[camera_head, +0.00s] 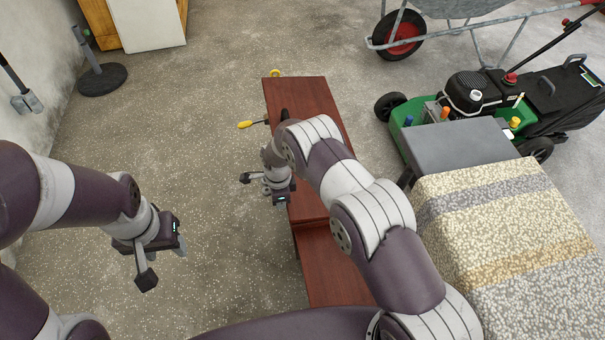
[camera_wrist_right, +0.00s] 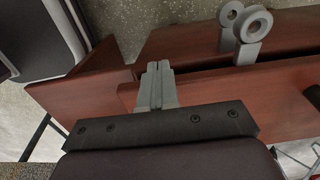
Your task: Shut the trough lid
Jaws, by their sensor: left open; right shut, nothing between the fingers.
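The reddish-brown wooden trough (camera_head: 340,270) runs lengthwise down the middle of the head view, partly hidden by my right arm. Its far top panel (camera_head: 300,97) looks flat; the near section sits at a different level. The right wrist view shows its wooden panels (camera_wrist_right: 80,88) close up, with a dark gap between two of them. I cannot tell for sure how far the lid is open. My right gripper (camera_head: 281,204) is shut and empty at the trough's left edge; its fingers (camera_wrist_right: 157,86) show in front of a panel. My left gripper (camera_head: 155,248) is open and empty over bare floor.
Two grey rings on stems (camera_wrist_right: 253,25) stand by the gap. A yellow-handled tool (camera_head: 245,124) sits left of the trough. A green mower (camera_head: 410,140) and a speckled cloth-covered surface (camera_head: 510,215) are at right; a wheelbarrow (camera_head: 480,45) is behind.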

